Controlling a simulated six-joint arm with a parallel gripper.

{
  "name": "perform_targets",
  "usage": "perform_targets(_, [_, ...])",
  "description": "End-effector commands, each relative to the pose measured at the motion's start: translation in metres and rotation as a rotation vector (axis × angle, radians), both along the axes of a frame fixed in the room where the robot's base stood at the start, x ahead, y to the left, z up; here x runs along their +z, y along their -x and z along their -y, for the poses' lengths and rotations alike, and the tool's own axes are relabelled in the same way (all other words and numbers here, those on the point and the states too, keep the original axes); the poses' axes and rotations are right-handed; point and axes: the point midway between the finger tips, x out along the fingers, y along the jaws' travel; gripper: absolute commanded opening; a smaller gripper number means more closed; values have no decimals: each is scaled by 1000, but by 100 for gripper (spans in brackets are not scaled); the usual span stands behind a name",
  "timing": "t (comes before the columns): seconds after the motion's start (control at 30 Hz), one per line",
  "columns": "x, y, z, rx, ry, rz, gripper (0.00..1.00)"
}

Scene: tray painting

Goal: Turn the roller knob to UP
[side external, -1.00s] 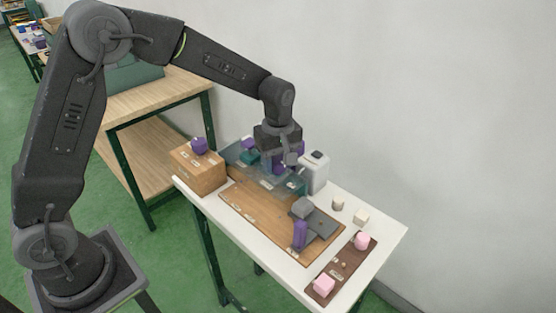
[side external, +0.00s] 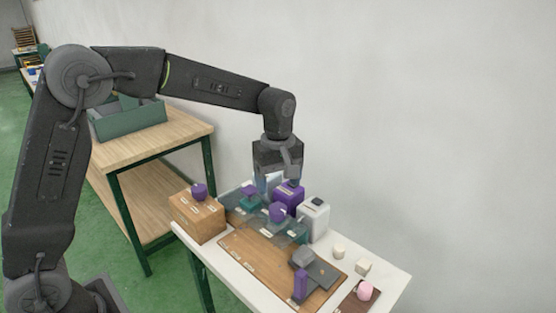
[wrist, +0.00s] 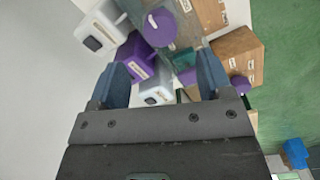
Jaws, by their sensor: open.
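A wooden box (side external: 197,218) stands at the table's left end with a round purple knob (side external: 199,190) and small white labels on top. Another round purple knob (side external: 278,212) with a white mark sits by the clear panel. I cannot read the labels or tell which knob is the roller knob. My gripper (side external: 276,183) is above the back of the table, near a purple box (side external: 289,197). In the wrist view its blue fingers (wrist: 163,78) are apart and empty. The marked knob (wrist: 162,27) shows beyond them; the wooden-box knob (wrist: 240,85) is right of them.
A white box (side external: 314,218) stands right of the purple box. A teal block with a purple top (side external: 248,199) is left of the marked knob. A grey piece (side external: 318,268) and an upright purple piece (side external: 300,284) are in front. A pink piece (side external: 364,290) is at right.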

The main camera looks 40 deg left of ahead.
Motion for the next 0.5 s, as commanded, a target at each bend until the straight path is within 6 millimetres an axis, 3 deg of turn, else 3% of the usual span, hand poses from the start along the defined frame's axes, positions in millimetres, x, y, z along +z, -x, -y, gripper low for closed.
perform_targets(0.2, [41, 0, 0, 1, 0, 3, 73])
perform_targets(0.5, [58, 0, 0, 1, 0, 1, 73])
